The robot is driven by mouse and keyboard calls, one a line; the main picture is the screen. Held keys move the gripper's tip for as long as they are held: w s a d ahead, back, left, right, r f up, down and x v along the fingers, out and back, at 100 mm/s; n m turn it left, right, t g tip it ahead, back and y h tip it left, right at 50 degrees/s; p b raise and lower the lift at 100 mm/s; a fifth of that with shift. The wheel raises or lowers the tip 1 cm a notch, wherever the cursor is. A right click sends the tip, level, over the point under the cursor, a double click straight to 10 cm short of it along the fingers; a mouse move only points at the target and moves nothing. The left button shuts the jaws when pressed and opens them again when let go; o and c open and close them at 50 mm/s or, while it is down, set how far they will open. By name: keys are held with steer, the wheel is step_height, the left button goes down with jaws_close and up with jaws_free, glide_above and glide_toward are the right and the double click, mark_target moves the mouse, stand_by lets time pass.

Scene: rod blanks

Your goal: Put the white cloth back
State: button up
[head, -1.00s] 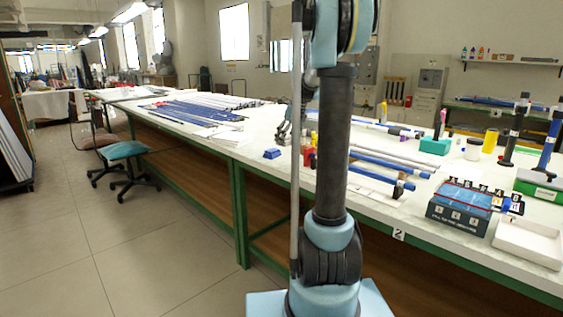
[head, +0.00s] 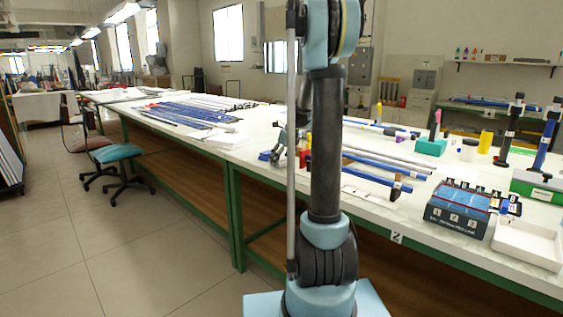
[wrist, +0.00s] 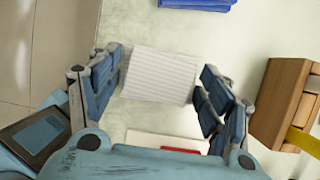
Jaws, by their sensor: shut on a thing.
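The white ribbed cloth (wrist: 158,75) is between the fingers of my gripper (wrist: 160,82) in the wrist view. My gripper is shut on it, with a finger at its left and right edges. Pale tabletop shows around the cloth; I cannot tell whether it touches the table. In the head view my gripper (head: 281,149) is over the near part of the long table, just right of a small blue block (head: 264,156). The cloth cannot be made out there.
In the wrist view a blue object (wrist: 195,3) lies beyond the cloth, a wooden block (wrist: 284,103) stands right, and a white item with red (wrist: 165,142) lies below. In the head view, blue rods (head: 362,173), a dark box (head: 457,210) and a white tray (head: 528,243) occupy the table's right.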

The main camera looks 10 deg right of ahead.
steer(key=shift+f, duration=0.1)
steer(key=o, duration=1)
steer(key=v, duration=1.1)
steer(key=s+a+n, duration=0.2)
steer(key=s+n, duration=0.5)
steer(key=s, duration=0.5)
steer(key=s+f+n+h, duration=0.1)
steer(key=s+f+n, duration=0.4)
steer(key=s+n, duration=0.2)
steer(key=s+f+n+h, duration=0.1)
steer(key=s+f+n, duration=0.5)
steer(key=s, duration=0.6)
steer(key=s+a+f+n+g, duration=0.1)
steer(key=s+f+n, duration=0.5)
steer(key=s+n, duration=0.3)
steer(key=shift+s+f+h, duration=0.2)
steer(key=shift+s+h, duration=0.1)
steer(key=shift+h, duration=0.1)
